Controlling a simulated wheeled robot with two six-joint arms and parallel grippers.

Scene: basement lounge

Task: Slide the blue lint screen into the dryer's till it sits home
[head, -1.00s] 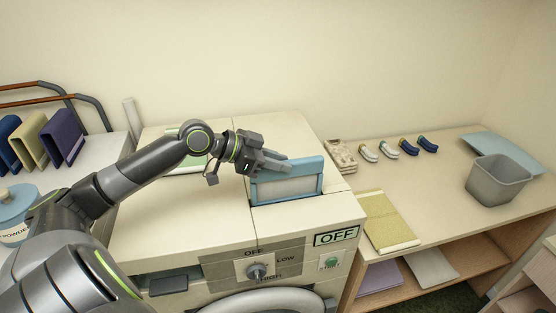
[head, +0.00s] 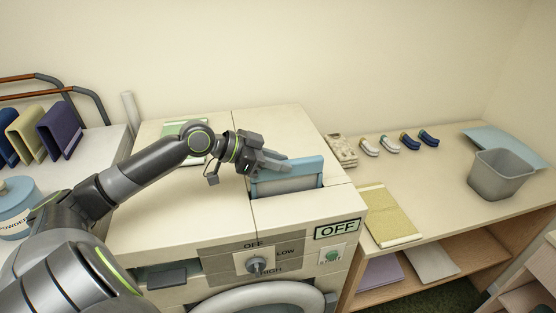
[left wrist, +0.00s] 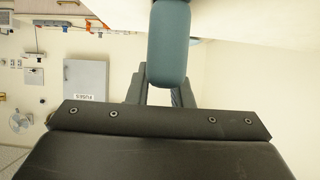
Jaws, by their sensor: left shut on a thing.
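The blue lint screen (head: 290,184) stands upright in the slot in the dryer's top (head: 300,208), with its lower part hidden inside. Its blue top bar and a strip of the frame below show above the top. My left gripper (head: 276,165) is shut on the screen's top bar at its left part. In the left wrist view the blue bar (left wrist: 169,45) sits between the fingers. How deep the slot goes is hidden. My right gripper is not in view.
The dryer's front has a knob (head: 257,265) and an OFF sign (head: 337,229). On the right, a wooden table (head: 437,190) bears a yellow folded cloth (head: 389,215), several rolled socks and a grey bin (head: 499,174). A green-and-white item (head: 183,128) lies behind my arm.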

